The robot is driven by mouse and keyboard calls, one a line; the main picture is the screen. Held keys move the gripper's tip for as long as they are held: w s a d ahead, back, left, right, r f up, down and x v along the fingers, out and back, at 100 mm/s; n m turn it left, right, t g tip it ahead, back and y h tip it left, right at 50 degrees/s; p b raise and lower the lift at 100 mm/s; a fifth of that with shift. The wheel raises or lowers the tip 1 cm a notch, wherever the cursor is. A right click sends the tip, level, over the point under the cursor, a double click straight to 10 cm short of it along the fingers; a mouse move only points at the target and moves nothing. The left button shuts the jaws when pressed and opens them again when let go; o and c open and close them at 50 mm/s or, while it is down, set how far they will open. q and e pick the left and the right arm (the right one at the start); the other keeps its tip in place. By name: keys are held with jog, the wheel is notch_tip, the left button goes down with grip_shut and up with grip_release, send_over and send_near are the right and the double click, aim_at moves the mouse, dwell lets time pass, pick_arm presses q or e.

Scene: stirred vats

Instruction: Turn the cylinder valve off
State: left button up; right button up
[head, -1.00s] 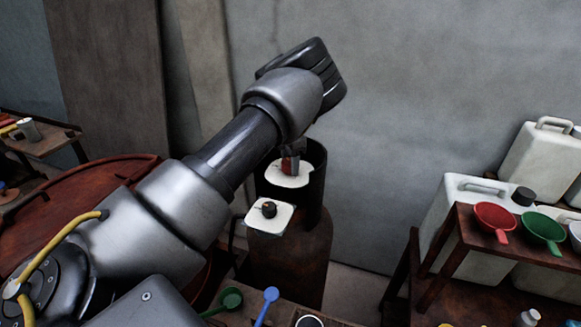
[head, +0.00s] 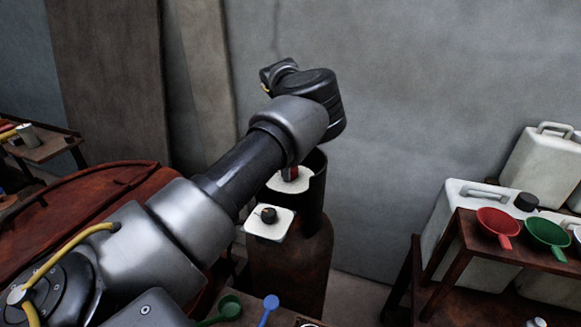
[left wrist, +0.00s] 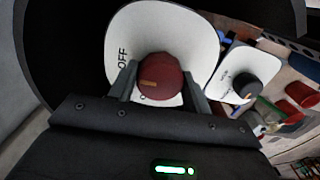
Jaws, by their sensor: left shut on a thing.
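The cylinder valve's dark red knob (left wrist: 160,78) sits on a white plate (left wrist: 190,25) marked OFF in the left wrist view. An orange mark on the knob faces the lower left, below the OFF word. Another label is partly hidden below the knob. My left gripper (left wrist: 160,88) is shut on the knob, one finger on each side. In the head view, a small red part of the knob (head: 290,173) shows inside the dark shroud (head: 313,195) on the rusty cylinder (head: 300,265); my arm hides the fingers. My right gripper is not in view.
A black knob (head: 268,214) on a white plate (head: 280,227) stands in front of the shroud. A red-brown vat lid (head: 90,205) lies left. Scoops (head: 497,222), a shelf and white jugs (head: 545,165) stand right. The grey wall is behind.

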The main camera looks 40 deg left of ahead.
pick_arm(q)
jog(key=shift+a+r+m, duration=0.1)
jog(key=shift+m, duration=0.3)
jog(key=shift+w, duration=0.1)
jog(key=o, duration=1)
jog(key=shift+r, duration=0.35)
notch_tip(320, 180, up, 10)
jog(key=shift+b, duration=0.85)
